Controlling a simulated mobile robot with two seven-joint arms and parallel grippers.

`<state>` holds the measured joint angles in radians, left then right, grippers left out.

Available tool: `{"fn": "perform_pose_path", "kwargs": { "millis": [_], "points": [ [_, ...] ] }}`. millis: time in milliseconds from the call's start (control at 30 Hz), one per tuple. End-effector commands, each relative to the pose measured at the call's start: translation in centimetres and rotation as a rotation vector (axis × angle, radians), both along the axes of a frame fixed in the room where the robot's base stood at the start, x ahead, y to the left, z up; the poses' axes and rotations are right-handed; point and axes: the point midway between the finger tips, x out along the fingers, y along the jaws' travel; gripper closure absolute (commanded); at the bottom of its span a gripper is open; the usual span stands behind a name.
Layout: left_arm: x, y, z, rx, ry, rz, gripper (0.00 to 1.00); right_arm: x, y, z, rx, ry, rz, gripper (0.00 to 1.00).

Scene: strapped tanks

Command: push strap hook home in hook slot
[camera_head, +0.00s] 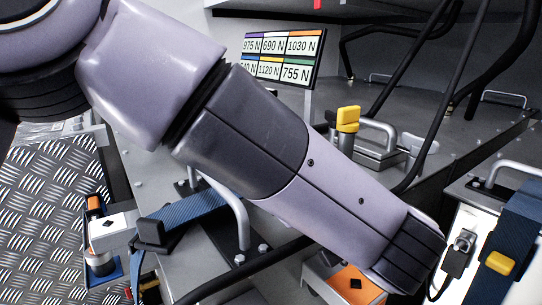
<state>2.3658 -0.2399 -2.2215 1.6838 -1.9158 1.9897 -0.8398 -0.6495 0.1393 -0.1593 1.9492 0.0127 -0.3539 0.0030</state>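My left arm crosses the camera_head view from upper left to lower right. It ends in a dark ribbed wrist, and its gripper's fingers do not show. A blue strap (185,212) with a dark block (150,236) lies at the lower left. Another blue strap (519,222) with a yellow tab (499,263) runs down the right edge. A dark piece with a metal end (458,256) sits against a white panel just right of the wrist. I cannot tell which part is the strap hook or the hook slot. My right gripper does not show.
A sign (284,56) with coloured force labels stands at the back. A yellow-capped part (347,119) and metal handles stand on the grey deck. An orange-marked block (355,285) lies below the arm. Black bars cross at the right. Tread plate (40,215) covers the left.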

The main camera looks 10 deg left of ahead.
Motion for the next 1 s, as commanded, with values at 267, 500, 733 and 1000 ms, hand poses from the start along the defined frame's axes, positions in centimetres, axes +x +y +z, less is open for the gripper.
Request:
{"fn": "perform_pose_path", "kwargs": {
  "millis": [267, 500, 733, 1000],
  "points": [
    [-0.01, -0.01, -0.82, 0.001, 0.001, 0.000, 1.00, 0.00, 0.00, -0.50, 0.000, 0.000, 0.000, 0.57],
    [-0.01, -0.01, -0.81, 0.001, 0.001, 0.000, 0.35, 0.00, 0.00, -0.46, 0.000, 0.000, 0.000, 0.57],
    [0.00, 0.00, -0.81, 0.001, 0.001, 0.000, 0.35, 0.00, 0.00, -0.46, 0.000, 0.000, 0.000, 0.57],
    [0.02, 0.01, -0.02, -0.001, -0.002, 0.001, 0.35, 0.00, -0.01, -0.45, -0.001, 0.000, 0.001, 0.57]
  ]
}}
